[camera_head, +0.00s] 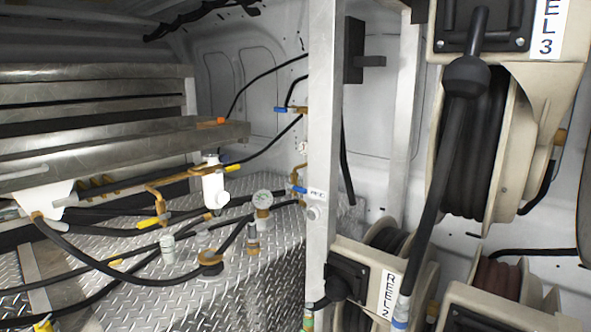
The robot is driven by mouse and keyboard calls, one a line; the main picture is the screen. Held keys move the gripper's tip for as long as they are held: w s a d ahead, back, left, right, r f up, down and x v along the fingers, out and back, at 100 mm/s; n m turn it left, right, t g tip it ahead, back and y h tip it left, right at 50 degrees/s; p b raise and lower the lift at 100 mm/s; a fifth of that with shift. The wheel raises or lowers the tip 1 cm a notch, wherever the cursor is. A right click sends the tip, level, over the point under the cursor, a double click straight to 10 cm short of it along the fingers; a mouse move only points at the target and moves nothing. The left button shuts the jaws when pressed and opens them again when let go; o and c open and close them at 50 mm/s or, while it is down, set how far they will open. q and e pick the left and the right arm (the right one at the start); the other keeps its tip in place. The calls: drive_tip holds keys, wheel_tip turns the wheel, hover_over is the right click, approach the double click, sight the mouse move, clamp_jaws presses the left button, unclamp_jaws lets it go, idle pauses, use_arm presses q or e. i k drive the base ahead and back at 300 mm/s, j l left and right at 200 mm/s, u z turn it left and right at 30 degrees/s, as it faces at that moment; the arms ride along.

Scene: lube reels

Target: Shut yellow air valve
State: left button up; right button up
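Several yellow pieces that look like valve handles show at the left, and I cannot tell which is the air valve. One yellow handle (148,223) is on a brass fitting low in front of the white cylinder. Another yellow handle (233,168) is at the end of the brass pipe beside that cylinder. A small yellow piece (116,262) lies along a black hose, and another yellow piece (44,325) is cut by the bottom left edge. Whether any valve is open or shut is unclear. Neither of my grippers is in view.
A metal post (322,120) divides the view. Hose reels (473,150) fill the right side. Blue handles (281,110) are near the post.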

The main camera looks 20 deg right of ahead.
sight(231, 168)
drive_tip(key=z, duration=0.15)
drive_tip(key=i+u, duration=0.1)
drive_tip(key=i, duration=0.35)
drive_tip(key=i+l, duration=0.2)
drive_tip(key=i, duration=0.3)
drive_tip(key=j+u, duration=0.05)
